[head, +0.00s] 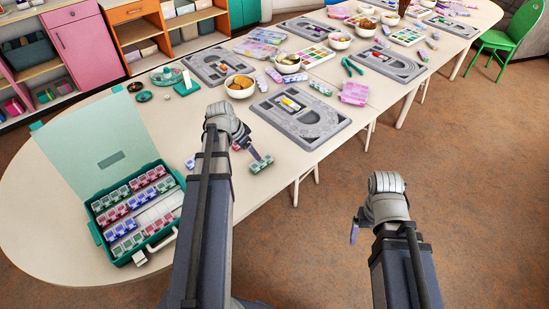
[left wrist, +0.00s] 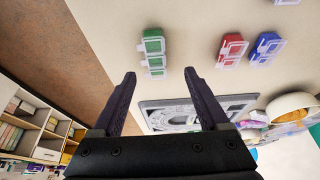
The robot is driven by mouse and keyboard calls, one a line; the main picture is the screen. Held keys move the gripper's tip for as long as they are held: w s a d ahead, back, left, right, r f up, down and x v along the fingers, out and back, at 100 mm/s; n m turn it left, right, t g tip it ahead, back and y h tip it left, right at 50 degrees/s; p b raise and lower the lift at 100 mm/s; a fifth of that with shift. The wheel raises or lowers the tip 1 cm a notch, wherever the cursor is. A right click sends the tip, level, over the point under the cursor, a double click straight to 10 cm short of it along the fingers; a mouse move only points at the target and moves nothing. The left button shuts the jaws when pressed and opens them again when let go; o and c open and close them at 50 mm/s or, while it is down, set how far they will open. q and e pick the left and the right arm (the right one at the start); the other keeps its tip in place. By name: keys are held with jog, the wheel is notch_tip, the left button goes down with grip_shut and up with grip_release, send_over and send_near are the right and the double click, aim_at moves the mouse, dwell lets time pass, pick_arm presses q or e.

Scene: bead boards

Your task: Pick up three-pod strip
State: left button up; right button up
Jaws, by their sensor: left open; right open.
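A green three-pod strip (head: 262,165) with clear lids lies on the table near its front edge. It also shows in the left wrist view (left wrist: 153,52), just beyond my fingertips and between their lines. My left gripper (head: 256,154) is above and beside this strip; the left wrist view shows its two dark fingers (left wrist: 159,74) spread with nothing between them. A red strip (left wrist: 232,50) and a blue strip (left wrist: 265,48) lie to the right of the green one in that view. My right gripper (head: 354,233) is empty, off the table over the floor.
An open teal case (head: 141,258) with several rows of coloured strips stands at the left. A grey bead board (head: 335,128) lies beyond the green strip. A bowl (head: 240,92) and more boards fill the far table. Bare tabletop surrounds the green strip.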

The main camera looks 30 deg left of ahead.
aim_at(261, 161)
pick_arm(q)
jog(key=shift+w+d, duration=0.25)
jog(key=shift+w, duration=0.1)
jog(key=shift+f+b, duration=0.3)
jog(key=shift+b, duration=0.05)
jog(key=shift+b+x, duration=0.9)
jog(key=shift+x, duration=0.15)
jog(key=b+x, duration=0.5)
jog(key=shift+d, duration=0.3)
pick_arm(e)
notch_tip(261, 161, down, 7)
jog(key=shift+w+d, duration=0.2)
jog(key=shift+w, duration=0.1)
pick_arm(q)
grip_shut()
